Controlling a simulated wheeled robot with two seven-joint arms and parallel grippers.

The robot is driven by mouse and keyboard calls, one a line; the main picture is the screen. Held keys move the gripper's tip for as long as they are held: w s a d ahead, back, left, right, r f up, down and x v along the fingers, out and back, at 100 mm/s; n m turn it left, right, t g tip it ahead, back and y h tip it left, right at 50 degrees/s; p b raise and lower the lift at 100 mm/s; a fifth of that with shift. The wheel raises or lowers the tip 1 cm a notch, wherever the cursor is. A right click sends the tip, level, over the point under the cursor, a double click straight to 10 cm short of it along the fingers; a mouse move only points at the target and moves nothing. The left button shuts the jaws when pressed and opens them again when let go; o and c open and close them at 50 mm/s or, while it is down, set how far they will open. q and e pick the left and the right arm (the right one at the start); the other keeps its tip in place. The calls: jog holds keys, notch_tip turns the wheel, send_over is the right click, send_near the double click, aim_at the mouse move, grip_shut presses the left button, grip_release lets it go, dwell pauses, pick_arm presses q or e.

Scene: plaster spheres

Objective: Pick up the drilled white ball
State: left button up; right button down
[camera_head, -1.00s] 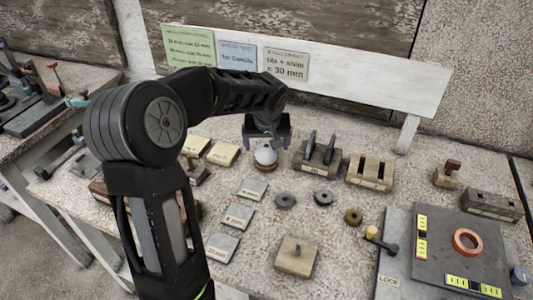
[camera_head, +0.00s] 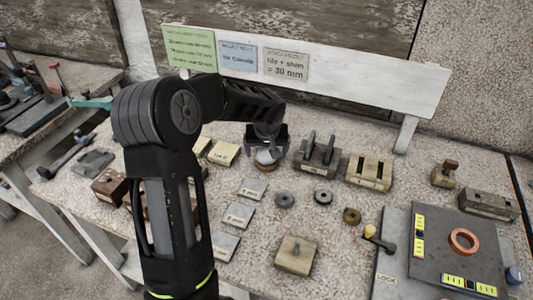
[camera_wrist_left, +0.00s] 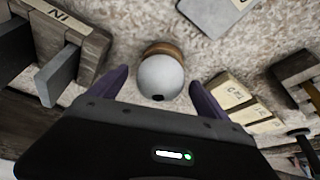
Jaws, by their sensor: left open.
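The white ball (camera_head: 266,157) sits on a small round wooden stand (camera_head: 264,167) on the speckled table. In the left wrist view the ball (camera_wrist_left: 160,76) shows a dark drilled hole on its side near the gripper, and the wooden stand (camera_wrist_left: 162,48) shows behind it. My left gripper (camera_head: 267,146) is open above and around the ball. In the left wrist view its two purple fingers (camera_wrist_left: 160,88) stand on either side of the ball, with a gap on each side. My right gripper is not in view.
A slotted wooden block with dark plates (camera_head: 317,155) stands close right of the ball. Cream labelled blocks (camera_head: 223,153) lie to the left, grey labelled plates (camera_head: 251,188) in front. Dark discs (camera_head: 284,200) lie front right. A sign board (camera_head: 300,66) stands behind.

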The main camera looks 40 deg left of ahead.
pick_arm(q)
jog(key=shift+c, duration=0.5)
jog(key=c, duration=1.6)
jog(key=shift+o, duration=0.2)
notch_tip(320, 180, up, 10)
jog(key=b, duration=0.1)
